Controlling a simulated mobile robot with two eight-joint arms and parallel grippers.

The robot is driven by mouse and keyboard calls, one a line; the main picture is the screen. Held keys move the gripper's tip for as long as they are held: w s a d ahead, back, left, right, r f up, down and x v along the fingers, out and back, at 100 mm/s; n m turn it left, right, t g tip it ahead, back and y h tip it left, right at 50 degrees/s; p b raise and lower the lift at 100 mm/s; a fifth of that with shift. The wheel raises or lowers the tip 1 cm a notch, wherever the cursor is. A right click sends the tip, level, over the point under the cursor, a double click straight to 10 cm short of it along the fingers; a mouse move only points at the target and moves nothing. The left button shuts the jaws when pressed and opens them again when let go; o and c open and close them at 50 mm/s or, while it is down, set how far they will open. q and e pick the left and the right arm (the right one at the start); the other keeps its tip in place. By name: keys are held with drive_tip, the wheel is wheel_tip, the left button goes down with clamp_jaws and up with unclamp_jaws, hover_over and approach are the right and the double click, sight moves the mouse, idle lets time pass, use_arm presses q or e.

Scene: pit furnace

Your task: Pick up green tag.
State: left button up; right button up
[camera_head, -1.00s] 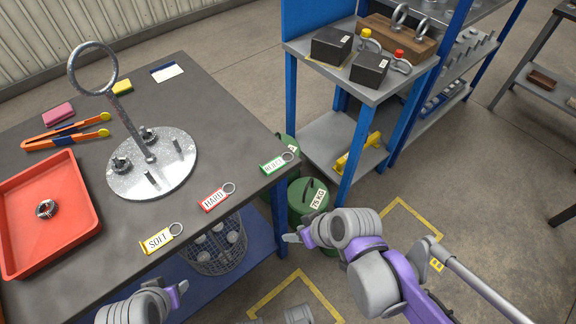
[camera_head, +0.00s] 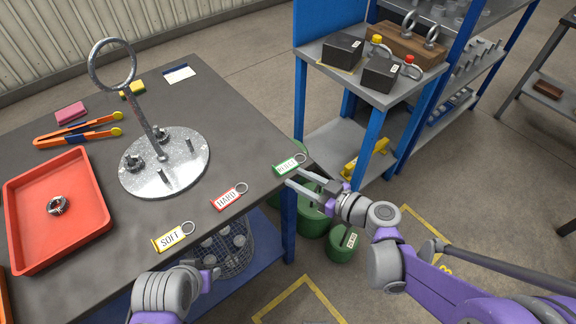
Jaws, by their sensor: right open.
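The green tag (camera_head: 286,167) lies flat near the right corner of the dark table, with its metal ring (camera_head: 300,158) to its right. My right gripper (camera_head: 288,177) is open, its fingers pointing left just below the tag at the table's edge. Whether a finger touches the tag I cannot tell. The red tag (camera_head: 227,198) and the yellow tag (camera_head: 170,238) lie along the same front edge, each with a ring. My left gripper (camera_head: 212,272) is low in front of the table; its fingers do not show clearly.
The table (camera_head: 240,120) holds a round metal stand (camera_head: 190,178), a red tray (camera_head: 100,217) and orange tongs (camera_head: 75,135). A blue-legged shelf (camera_head: 340,125) with dark blocks stands to the right. Green weights (camera_head: 343,243) stand on the floor below.

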sight(279, 172)
drive_tip(key=shift+s+f+x, duration=0.1)
drive_tip(key=shift+f+x, duration=0.05)
drive_tip(key=shift+x, duration=1.2)
drive_tip(key=shift+s+f+x, duration=0.15)
drive_tip(key=shift+x, duration=1.25)
drive_tip(key=shift+a, duration=0.1)
clamp_jaws()
